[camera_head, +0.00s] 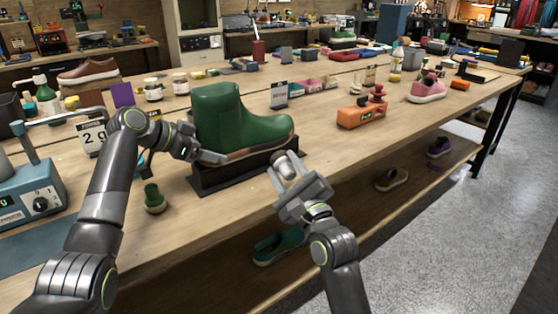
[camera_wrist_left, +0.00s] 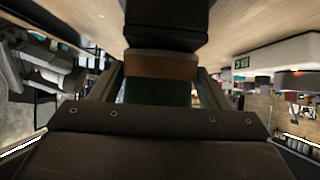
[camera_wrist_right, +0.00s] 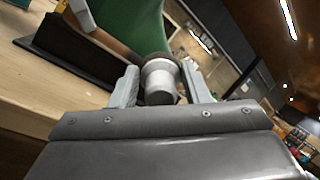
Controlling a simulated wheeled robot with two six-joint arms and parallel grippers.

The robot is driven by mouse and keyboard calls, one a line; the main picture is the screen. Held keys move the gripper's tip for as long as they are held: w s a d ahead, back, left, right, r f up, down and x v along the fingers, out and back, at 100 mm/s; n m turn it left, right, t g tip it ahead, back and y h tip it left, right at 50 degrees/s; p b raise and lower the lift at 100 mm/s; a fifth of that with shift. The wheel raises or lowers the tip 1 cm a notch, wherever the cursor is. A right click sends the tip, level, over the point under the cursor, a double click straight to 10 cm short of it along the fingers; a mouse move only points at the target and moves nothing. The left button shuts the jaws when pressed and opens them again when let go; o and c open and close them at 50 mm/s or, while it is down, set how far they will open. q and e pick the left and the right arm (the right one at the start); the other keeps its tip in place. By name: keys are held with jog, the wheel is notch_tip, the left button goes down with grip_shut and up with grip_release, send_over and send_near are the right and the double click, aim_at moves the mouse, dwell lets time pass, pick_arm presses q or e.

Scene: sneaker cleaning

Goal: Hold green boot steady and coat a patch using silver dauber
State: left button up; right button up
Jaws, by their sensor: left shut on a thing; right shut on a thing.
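The green boot (camera_head: 235,125) stands upright on a dark stand (camera_head: 225,178), toe to the right. My left gripper (camera_head: 208,157) is shut on the boot's heel end, low by the brown sole. The left wrist view shows the boot's green side (camera_wrist_left: 158,92) and sole (camera_wrist_left: 160,66) between the fingers. My right gripper (camera_head: 290,180) is shut on the silver dauber (camera_wrist_right: 160,82), in front of the toe. The dauber's dark tip is right at the boot in the right wrist view; I cannot tell whether it touches. The dauber (camera_head: 283,164) is partly hidden in the head view.
A small green-topped brush (camera_head: 154,200) stands left of the stand. A blue machine (camera_head: 30,190) is at the left. An orange box (camera_head: 362,113) and a pink shoe (camera_head: 427,90) lie to the right. The bench's front edge runs beneath my right gripper.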

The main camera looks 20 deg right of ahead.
jog(key=shift+w+a+r, duration=0.1)
jog(key=shift+w+a, duration=0.55)
jog(key=shift+a, duration=0.5)
jog(key=shift+w+a+f, duration=0.1)
jog(key=shift+w+a, duration=0.6)
jog(key=shift+a, duration=0.45)
jog(key=shift+w+a+r, duration=0.1)
jog(key=shift+w+a, duration=0.55)
jog(key=shift+a, duration=0.5)
jog(key=shift+w+a, duration=0.2)
jog(key=shift+w, duration=0.4)
jog(key=shift+w+a, duration=0.2)
jog(key=shift+w, duration=0.35)
jog(key=shift+d, duration=0.1)
jog(key=shift+w+d, duration=0.3)
jog(key=shift+d, duration=0.65)
jog(key=shift+w+d, duration=0.25)
jog(key=shift+d, duration=0.65)
jog(key=shift+s+a, duration=0.3)
jog(key=shift+a, duration=0.65)
jog(key=shift+s+a, duration=0.3)
jog(key=shift+a, duration=0.65)
jog(key=shift+w+d, duration=0.3)
jog(key=shift+d, duration=0.7)
jog(key=shift+w+d, duration=0.25)
jog(key=shift+d, duration=0.7)
